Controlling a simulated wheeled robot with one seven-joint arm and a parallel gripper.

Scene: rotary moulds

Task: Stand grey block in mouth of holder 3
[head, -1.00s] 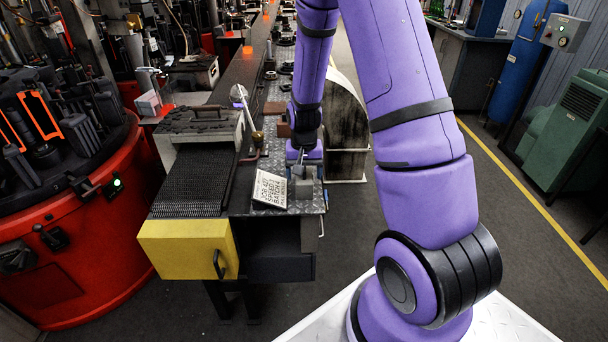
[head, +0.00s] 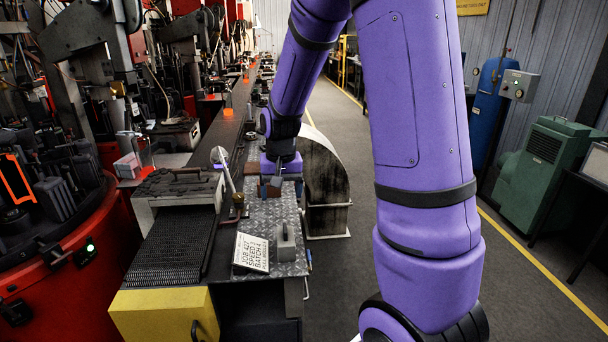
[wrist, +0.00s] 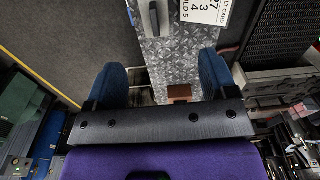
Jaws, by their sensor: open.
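The grey block (head: 285,248) stands on the metal plate bench top, just right of the white job card. It also shows at the top edge of the wrist view (wrist: 155,18), partly cut off. My gripper (head: 280,185) is above the bench, farther along it than the block and apart from it. In the wrist view my gripper (wrist: 162,85) has its two blue fingers wide apart with nothing between them. Holder 3 cannot be picked out, as no holder number is readable; a red round machine (head: 75,285) with dark upright parts stands at left.
The job card (head: 251,253) leans beside the block. A mesh conveyor (head: 175,245) with a yellow front (head: 165,314) runs left of it. A dark curved hood (head: 328,185) stands right of the bench. Open floor lies farther right.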

